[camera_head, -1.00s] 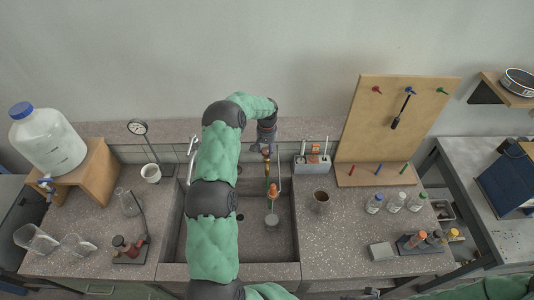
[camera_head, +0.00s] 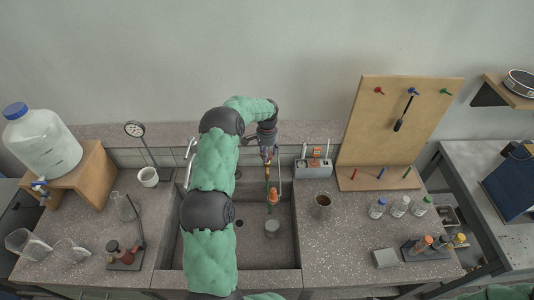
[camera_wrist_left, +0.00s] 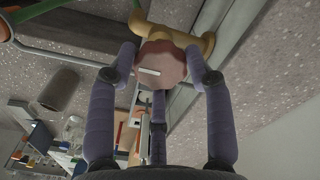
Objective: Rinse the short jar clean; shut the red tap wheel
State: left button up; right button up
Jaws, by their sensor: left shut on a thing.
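The red tap wheel (camera_wrist_left: 160,64), with a pale bar mark on its face, sits on a brass tap body (camera_wrist_left: 190,40) in the left wrist view. My left gripper (camera_wrist_left: 165,75) is shut on the wheel, its fingers around the rim. In the head view the left gripper (camera_head: 267,152) is at the tap above the back of the sink, and hides the wheel. A small grey round vessel (camera_head: 272,228), seemingly the short jar, stands in the sink below the orange outlet piece (camera_head: 273,197). Whether it is clean cannot be told. My right gripper is out of view.
The sink (camera_head: 285,265) is open around the vessel. Bottles (camera_head: 400,206) stand at right.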

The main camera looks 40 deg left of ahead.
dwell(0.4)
pick_arm(q)
jog(key=o, duration=1.1)
notch_tip(320, 180, up, 12)
dwell(0.4)
